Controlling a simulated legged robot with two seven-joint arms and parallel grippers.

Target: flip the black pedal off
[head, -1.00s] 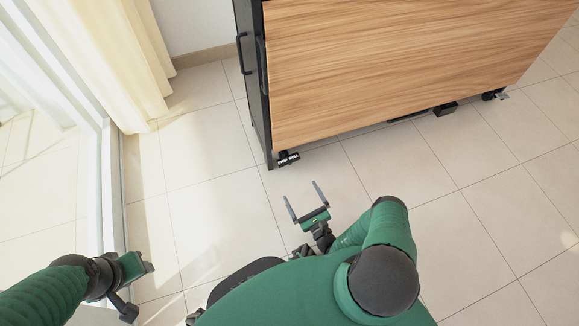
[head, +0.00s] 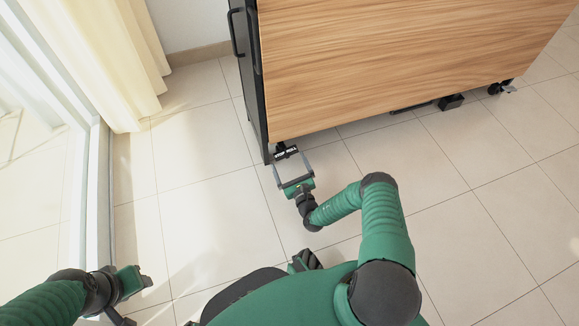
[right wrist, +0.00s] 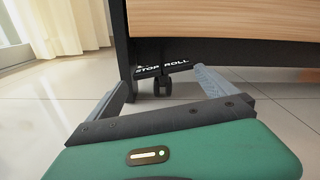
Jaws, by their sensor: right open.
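The black pedal (head: 286,152) sits low at the near left corner of a wood-panelled cart, above a caster. In the right wrist view the pedal (right wrist: 162,69) carries the white words STOP and ROLL, with the black caster wheel (right wrist: 162,88) below it. My right gripper (head: 288,160) is open and empty. Its two fingers point at the pedal and stand on either side of it in the picture; I cannot tell whether they touch it. My left gripper (head: 132,281) is at the lower left, away from the cart, and its jaws do not show clearly.
The cart (head: 400,60) has a wood panel and a black side frame with a handle (head: 236,32). A curtain (head: 120,60) and a glass door are at left. The tiled floor is clear.

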